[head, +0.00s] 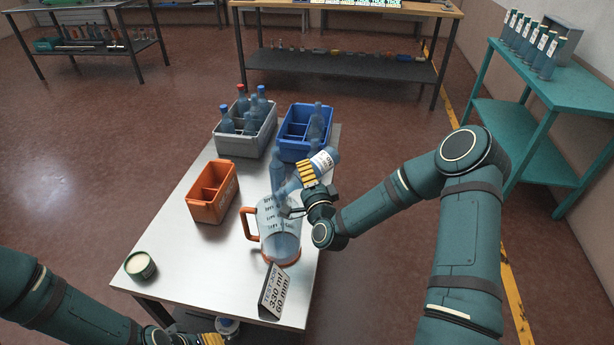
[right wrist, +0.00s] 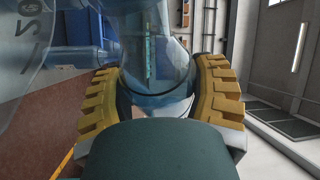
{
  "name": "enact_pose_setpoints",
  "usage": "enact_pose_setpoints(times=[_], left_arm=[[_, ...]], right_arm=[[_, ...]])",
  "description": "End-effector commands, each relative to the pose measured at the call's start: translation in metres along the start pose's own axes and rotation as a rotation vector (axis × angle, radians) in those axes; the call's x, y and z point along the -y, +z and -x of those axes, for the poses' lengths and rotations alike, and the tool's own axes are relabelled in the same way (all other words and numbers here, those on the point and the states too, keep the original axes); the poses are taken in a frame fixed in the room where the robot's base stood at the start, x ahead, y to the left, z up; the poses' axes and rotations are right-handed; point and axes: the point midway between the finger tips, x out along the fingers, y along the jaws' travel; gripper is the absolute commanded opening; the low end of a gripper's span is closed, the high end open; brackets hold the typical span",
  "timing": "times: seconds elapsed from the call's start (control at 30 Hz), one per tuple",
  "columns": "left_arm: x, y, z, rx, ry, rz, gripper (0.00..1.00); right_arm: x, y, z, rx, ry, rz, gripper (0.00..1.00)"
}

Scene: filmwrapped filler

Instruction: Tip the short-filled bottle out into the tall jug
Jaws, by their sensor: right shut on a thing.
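My right gripper (head: 308,178) is shut on a clear bluish bottle (head: 325,159) with a white label. The bottle is tilted, base up to the right, neck sloping down left to the tall jug's mouth. In the right wrist view the bottle (right wrist: 158,75) sits between both yellow finger pads. The tall jug (head: 284,245) is clear with dark markings, an orange handle and an orange base, and stands upright on the table. Its lower part looks bluish; the liquid level and any stream are unclear. My left gripper (head: 211,340) is cut off at the bottom edge, so its opening is hidden.
Another bottle (head: 277,168) stands behind the jug. A grey crate (head: 228,143) and a blue crate (head: 291,152) with bottles stand at the table's far end. An orange divided box (head: 211,209), a round green tin (head: 140,266) and a black-and-white sign (head: 273,291) are nearby.

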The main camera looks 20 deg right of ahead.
Motion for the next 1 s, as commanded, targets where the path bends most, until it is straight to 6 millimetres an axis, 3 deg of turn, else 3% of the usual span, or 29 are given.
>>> enact_pose_setpoints(times=[1.0], left_arm=[[0.0, 0.0, 0.0, 0.0, 0.0, 0.0, 0.47]], right_arm=[[0.0084, 0.0012, 0.0003, 0.001, -0.031, 0.072, 0.18]])
